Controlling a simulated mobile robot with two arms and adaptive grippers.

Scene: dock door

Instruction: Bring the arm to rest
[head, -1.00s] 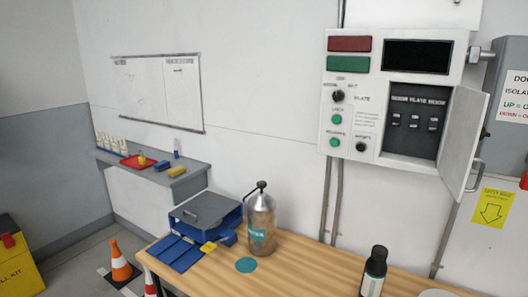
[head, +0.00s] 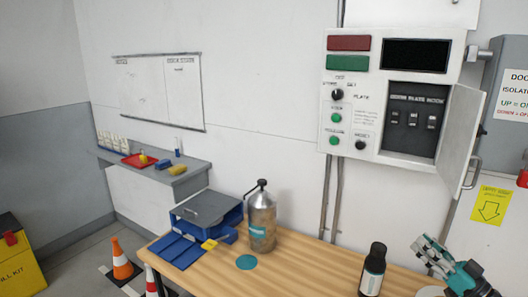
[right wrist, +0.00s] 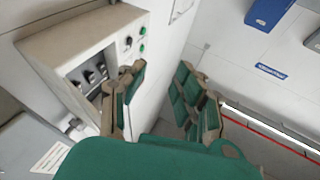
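My right gripper (head: 432,257) shows at the lower right of the head view, above the right end of the wooden table, with its fingers pointing up and left. In the right wrist view my right gripper (right wrist: 160,88) has its two green-padded fingers spread apart with nothing between them. It is open and empty. The control box (head: 350,92) is on the wall above and left of the gripper. Its door (head: 459,135) hangs open to the right, showing several dark switches (head: 413,119). My left gripper is not in view.
The dark bottle stands just left of my right gripper. A grey isolator box (head: 507,110) is on the right wall.

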